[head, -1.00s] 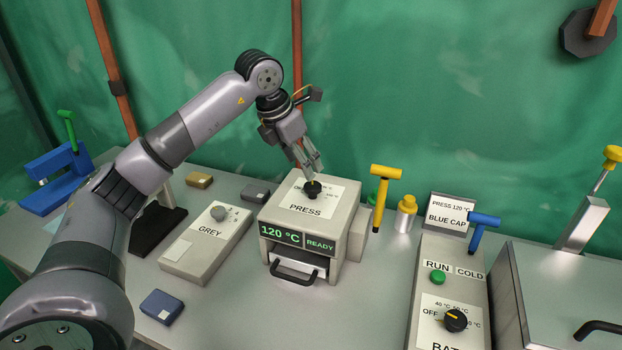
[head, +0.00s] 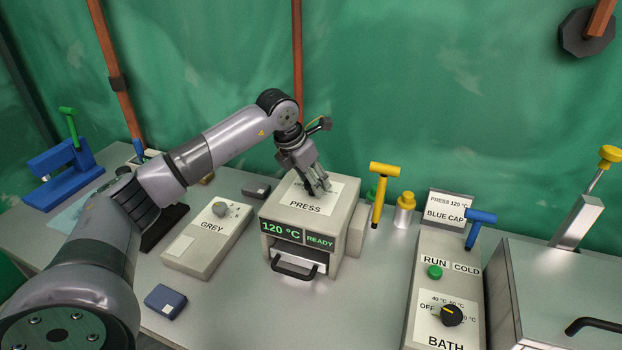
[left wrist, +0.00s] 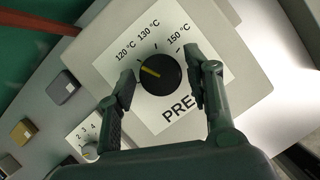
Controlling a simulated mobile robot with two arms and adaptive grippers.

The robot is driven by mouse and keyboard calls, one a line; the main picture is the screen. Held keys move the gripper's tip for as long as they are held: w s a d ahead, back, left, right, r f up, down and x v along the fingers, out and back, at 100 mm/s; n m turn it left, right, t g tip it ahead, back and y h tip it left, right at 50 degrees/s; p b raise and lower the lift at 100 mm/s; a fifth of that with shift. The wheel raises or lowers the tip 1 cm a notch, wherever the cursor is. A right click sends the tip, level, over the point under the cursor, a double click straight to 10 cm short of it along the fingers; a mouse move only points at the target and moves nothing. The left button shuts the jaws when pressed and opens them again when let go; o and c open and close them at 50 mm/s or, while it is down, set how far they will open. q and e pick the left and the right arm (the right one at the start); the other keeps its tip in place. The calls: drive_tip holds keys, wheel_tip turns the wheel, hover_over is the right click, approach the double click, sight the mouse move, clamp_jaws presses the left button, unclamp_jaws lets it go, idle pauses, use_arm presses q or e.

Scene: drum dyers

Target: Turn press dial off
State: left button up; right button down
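The press (head: 345,215) is a pale box with a green display reading 120 °C and READY. Its black dial sits on the white label on top. In the left wrist view the dial (left wrist: 160,82) has a yellow mark pointing up-left, roughly toward 120 °C. My left gripper (head: 324,190) is above the press top, at the dial. In the left wrist view its two fingers (left wrist: 163,84) are apart, one on each side of the dial; I cannot tell whether they touch it. The OFF marking is hidden in the wrist view. My right gripper is out of view.
The GREY box (head: 193,252) stands left of the press. A yellow T-handle (head: 378,205) and yellow-capped bottle (head: 405,212) stand close on its right. Farther right is the BATH panel (head: 412,325) with its own dial (head: 452,316). A blue block (head: 165,301) lies in front.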

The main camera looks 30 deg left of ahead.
use_arm(q)
drive_tip(key=c, duration=0.8)
drive_tip(key=shift+c, duration=0.2)
drive_tip(key=shift+n, duration=0.4)
drive_tip(key=shift+d+n+y+b, duration=0.1)
drive_tip(key=shift+n+y+b, duration=0.2)
drive_tip(key=shift+b, duration=0.1)
drive_tip(key=n+y+b, duration=0.1)
drive_tip(key=n, duration=0.2)
drive_tip(key=shift+b, duration=0.3)
drive_tip(key=n+y+b, duration=0.1)
drive_tip(key=n+y, duration=0.1)
drive_tip(key=n, duration=0.2)
drive_tip(key=shift+w+d+n+b, duration=0.1)
drive_tip(key=shift+d+n+b, duration=0.05)
drive_tip(key=shift+n+b, duration=0.15)
drive_tip(key=shift+r+n+g, duration=0.1)
drive_tip(key=shift+n+g, duration=0.2)
drive_tip(key=shift+n, duration=0.2)
